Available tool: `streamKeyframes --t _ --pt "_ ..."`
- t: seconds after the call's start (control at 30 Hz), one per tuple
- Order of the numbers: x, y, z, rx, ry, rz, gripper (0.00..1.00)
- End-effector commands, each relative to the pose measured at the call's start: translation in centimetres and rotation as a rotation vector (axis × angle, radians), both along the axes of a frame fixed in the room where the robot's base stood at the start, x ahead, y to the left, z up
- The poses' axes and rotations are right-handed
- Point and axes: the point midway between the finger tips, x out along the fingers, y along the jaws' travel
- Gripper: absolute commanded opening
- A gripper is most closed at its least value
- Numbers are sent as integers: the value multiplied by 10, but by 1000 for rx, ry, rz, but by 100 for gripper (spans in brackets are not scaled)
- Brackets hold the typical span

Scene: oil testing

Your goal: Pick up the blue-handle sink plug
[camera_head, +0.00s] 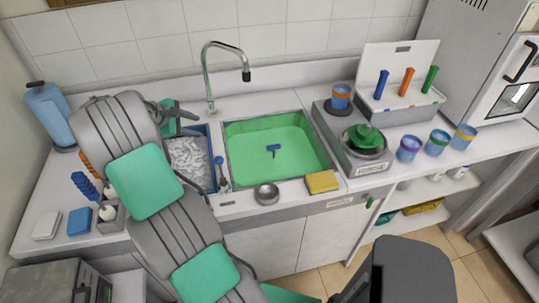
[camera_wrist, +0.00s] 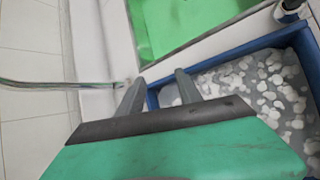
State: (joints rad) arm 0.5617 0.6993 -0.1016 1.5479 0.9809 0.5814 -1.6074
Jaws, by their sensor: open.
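The blue-handle sink plug (camera_head: 273,149) shows in the head view as a small blue T-shaped handle near the middle of the sink (camera_head: 229,150). Green liquid fills the sink around it, and the plug's lower part cannot be made out. My gripper (camera_head: 188,112) is open and empty, left of the sink and above the back of a blue tub (camera_head: 213,157). In the wrist view my gripper (camera_wrist: 159,78) has its two grey fingers apart over the tub's edge (camera_wrist: 226,61). The plug is not in the wrist view; only a corner of the green sink (camera_wrist: 165,25) shows there.
A faucet (camera_head: 210,75) rises behind the sink. A burner unit (camera_head: 363,168) stands right. Above the sink looks clear.

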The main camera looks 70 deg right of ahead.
Motion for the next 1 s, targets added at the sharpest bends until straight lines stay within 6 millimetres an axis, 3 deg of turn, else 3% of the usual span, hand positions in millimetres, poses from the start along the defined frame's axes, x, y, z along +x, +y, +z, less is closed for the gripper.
streamKeyframes --t 0.03,0.13,0.23,0.33,0.47,0.83,1.0 --pt "-32 -33 -7 -1 126 -23 42" --pt "-97 -78 -24 29 379 -51 42" --pt "-155 -97 -38 92 581 -81 42" --pt "-192 -102 -47 149 706 -101 42" --pt "-208 -102 -61 182 764 -108 42" --pt "-207 -102 -149 182 763 -106 42" --pt "-221 -112 -146 180 760 -107 42"
